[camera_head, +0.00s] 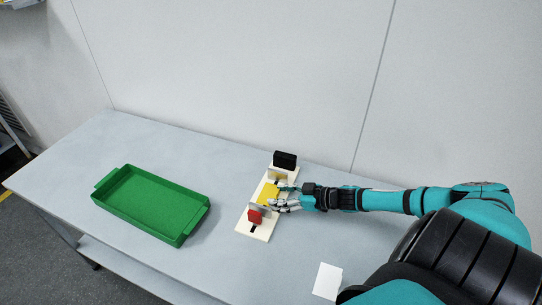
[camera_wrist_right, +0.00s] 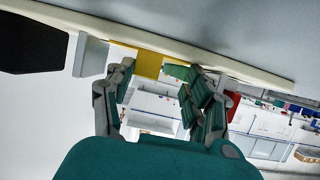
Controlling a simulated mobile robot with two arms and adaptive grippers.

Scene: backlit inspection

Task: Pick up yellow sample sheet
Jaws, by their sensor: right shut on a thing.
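The yellow sample sheet (camera_head: 269,194) is on a long cream fixture (camera_head: 245,222), between a black block at the far end and a red block at the near end. My right gripper (camera_head: 284,198) reaches in from the right and is shut on the sheet, still at the fixture. In the right wrist view the sheet (camera_wrist_right: 149,63) shows between the fingers of the gripper (camera_wrist_right: 160,73), close to the cream base. Part of the sheet is hidden by the fingers in the head view. My left gripper is not in view.
The black block (camera_head: 285,159) and red block (camera_head: 254,216) stand close to the gripper on the fixture. An empty green tray (camera_head: 150,201) lies to the left on the grey table (camera_head: 55,175). A white card (camera_head: 327,281) lies near the front edge. Free table separates tray and fixture.

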